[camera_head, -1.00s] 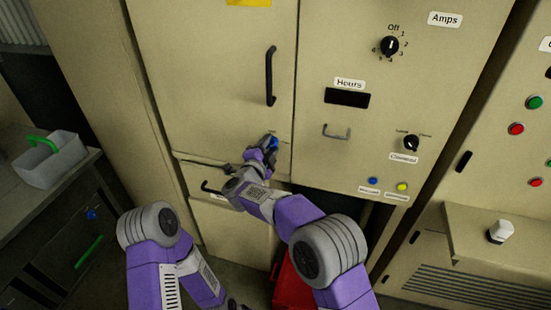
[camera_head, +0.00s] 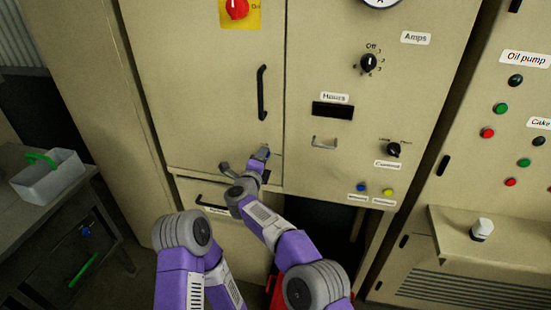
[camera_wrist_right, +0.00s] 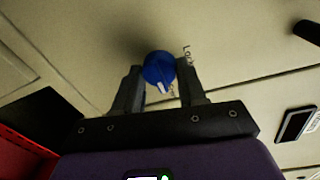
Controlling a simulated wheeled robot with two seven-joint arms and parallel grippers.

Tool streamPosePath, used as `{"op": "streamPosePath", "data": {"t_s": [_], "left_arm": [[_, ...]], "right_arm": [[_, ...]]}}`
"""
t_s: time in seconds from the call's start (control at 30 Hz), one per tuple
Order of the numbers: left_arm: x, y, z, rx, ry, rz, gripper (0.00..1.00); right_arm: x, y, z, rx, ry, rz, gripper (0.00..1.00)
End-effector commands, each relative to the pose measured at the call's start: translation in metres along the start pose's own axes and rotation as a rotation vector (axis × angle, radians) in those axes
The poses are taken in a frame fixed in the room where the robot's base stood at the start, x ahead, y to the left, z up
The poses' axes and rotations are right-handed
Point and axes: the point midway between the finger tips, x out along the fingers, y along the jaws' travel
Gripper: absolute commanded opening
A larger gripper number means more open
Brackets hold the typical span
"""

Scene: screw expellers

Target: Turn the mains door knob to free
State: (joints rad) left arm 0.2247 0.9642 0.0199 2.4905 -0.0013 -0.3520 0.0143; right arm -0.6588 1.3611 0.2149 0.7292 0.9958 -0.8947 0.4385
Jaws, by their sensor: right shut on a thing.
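The mains door knob (camera_wrist_right: 158,68) is a round blue knob with a white pointer mark, set on the cream cabinet door. In the right wrist view the pointer slants down and slightly right. A small label beside it reads partly "Lock"; another label below is partly hidden. My right gripper (camera_wrist_right: 159,84) is shut on the knob, one finger on each side. In the head view my right gripper (camera_head: 263,157) is at the lower right corner of the door (camera_head: 205,110) and mostly hides the knob.
A black door handle (camera_head: 262,93) stands above my right gripper. A red switch on a yellow plate (camera_head: 240,14) is at the top. A black drawer handle (camera_head: 212,205) lies lower left. A dark opening (camera_head: 325,228) is below the right panel. A grey bin (camera_head: 48,177) stands on the left table.

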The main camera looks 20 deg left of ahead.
Motion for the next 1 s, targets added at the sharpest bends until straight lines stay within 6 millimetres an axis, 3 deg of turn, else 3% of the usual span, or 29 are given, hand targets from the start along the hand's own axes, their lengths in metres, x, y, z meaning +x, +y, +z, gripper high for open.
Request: {"op": "streamPosePath", "data": {"t_s": [0.47, 0.5, 0.63, 1.0], "left_arm": [[-0.0004, 0.0, 0.0002, 0.0, 0.0, 0.0, 0.43], [-0.0004, 0.0, 0.0002, 0.0, 0.0, 0.0, 0.43], [-0.0004, 0.0001, 0.0002, 0.0, 0.0, 0.0, 0.43], [-0.0002, 0.0, 0.0002, 0.0, 0.0, 0.0, 0.43]], "right_arm": [[-0.0021, 0.0001, 0.0057, 0.017, -0.011, 0.001, 0.0], [-0.0022, 0.0001, 0.0057, 0.017, -0.011, 0.001, 0.44], [-0.0021, 0.0002, 0.0056, 0.016, -0.01, 0.001, 0.64], [-0.0034, 0.0005, 0.0054, 0.013, -0.01, 0.001, 0.67]]}}
